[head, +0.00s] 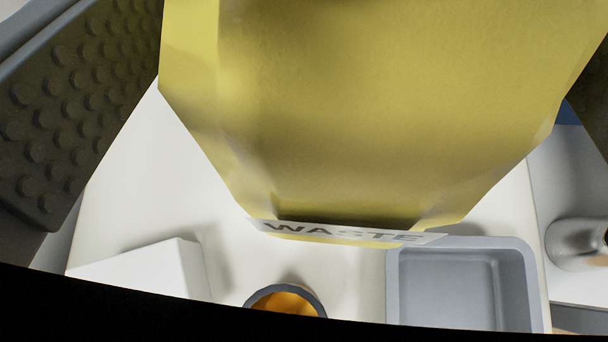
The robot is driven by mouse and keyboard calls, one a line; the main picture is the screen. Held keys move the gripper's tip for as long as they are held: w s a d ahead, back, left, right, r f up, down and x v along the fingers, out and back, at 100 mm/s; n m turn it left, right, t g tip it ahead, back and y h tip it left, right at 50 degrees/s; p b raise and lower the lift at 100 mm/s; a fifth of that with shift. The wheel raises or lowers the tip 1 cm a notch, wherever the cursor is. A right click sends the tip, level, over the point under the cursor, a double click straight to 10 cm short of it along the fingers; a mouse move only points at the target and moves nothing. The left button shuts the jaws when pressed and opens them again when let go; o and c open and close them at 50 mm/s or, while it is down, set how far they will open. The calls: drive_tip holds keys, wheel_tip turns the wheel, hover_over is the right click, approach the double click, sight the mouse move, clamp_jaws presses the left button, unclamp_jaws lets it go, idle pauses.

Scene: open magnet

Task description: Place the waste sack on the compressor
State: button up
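The waste sack (370,110) is a large yellow bag with a white label strip reading "WASTE" near its lower edge. It fills the upper middle of the head view, close to the camera. My gripper (325,150) has a dark, studded finger pad against the sack's left side and a dark finger at its right side. It is shut on the sack, which hangs over a pale surface. I cannot pick out the compressor with certainty; the sack hides much of the scene behind it.
Below the sack, the white surface (340,272) holds a white box (140,270), a round cup with orange inside (285,300) and a grey tray (462,290). A shiny metal object (575,243) stands at the far right. A black edge covers the bottom.

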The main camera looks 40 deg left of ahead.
drive_tip(key=w+d+f+y+b, duration=0.1)
drive_tip(key=w+f+b, duration=0.2)
drive_tip(key=w+f, duration=0.4)
drive_tip(key=shift+w+n, duration=0.3)
drive_tip(key=shift+w, duration=0.75)
wheel_tip(320, 180, down, 10)
drive_tip(key=b, duration=0.3)
drive_tip(key=shift+b, duration=0.3)
drive_tip(key=shift+d+r, duration=0.1)
drive_tip(key=o, duration=1.8)
drive_tip(key=p+v, duration=0.2)
drive_tip(key=v, duration=1)
drive_tip(key=shift+s+f, duration=0.2)
drive_tip(key=shift+f, duration=0.05)
